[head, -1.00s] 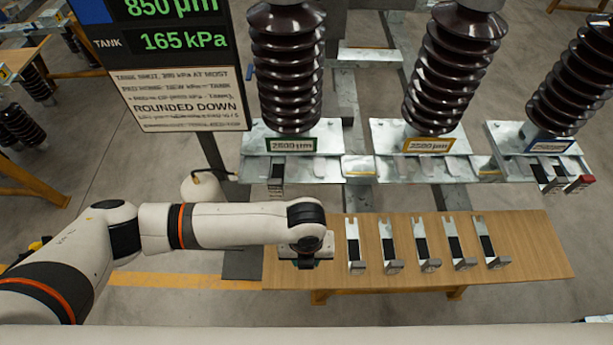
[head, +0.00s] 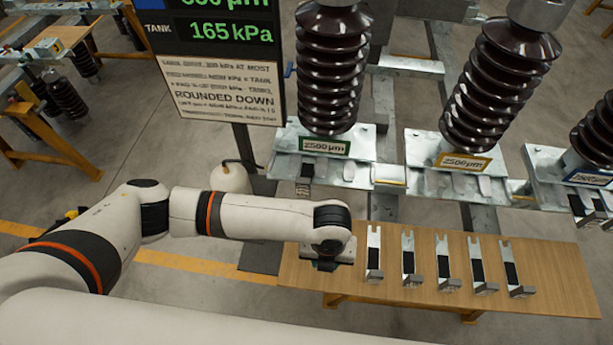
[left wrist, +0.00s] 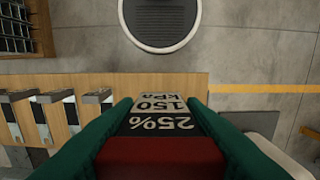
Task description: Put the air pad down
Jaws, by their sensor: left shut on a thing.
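My left gripper (head: 327,264) hangs over the left end of the wooden bench, its fingers mostly hidden under the wrist in the head view. In the left wrist view its two green fingers (left wrist: 158,108) are shut on the air pad (left wrist: 158,124). This pad has a dark red near end and a label reading "25%" and "150 kPa". Whether the pad touches the bench top cannot be told. My right gripper is not in view.
Behind are ribbed brown insulators (head: 332,70) on metal bases with "2500 µm" labels. A sign (head: 222,92) reads "165 kPa" and "ROUNDED DOWN".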

